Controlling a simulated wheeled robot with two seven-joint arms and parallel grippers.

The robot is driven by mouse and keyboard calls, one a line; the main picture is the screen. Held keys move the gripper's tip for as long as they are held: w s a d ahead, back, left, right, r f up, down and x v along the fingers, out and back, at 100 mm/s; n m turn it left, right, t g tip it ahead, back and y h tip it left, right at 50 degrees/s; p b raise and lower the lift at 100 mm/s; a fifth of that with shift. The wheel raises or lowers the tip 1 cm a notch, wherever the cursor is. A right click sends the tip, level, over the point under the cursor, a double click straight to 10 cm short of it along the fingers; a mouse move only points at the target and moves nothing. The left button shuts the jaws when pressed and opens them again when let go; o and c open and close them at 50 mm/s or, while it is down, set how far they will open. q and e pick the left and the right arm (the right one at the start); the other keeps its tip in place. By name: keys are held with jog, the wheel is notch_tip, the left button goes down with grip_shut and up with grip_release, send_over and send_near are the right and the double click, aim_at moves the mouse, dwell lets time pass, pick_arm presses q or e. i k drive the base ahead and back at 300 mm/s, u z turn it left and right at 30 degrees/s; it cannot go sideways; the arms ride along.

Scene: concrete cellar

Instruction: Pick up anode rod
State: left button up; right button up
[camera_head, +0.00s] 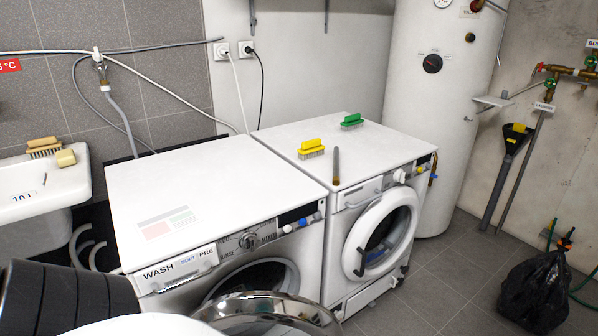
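A short, slim grey-brown rod (336,165), which looks like the anode rod, is on the white top of the right-hand washing machine (275,135), close to its front edge. Its whole length shows and nothing covers it.
The left washing machine (165,180) has a mostly bare top. A white sink (40,190) with a brush and sponge is at left. A tall white boiler (435,110) stands behind right. A black bag (536,290) lies on the tiled floor at right.

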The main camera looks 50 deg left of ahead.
aim_at(335, 181)
jog(key=u, duration=0.05)
jog(key=k, duration=0.1)
jog(key=u, duration=1.4)
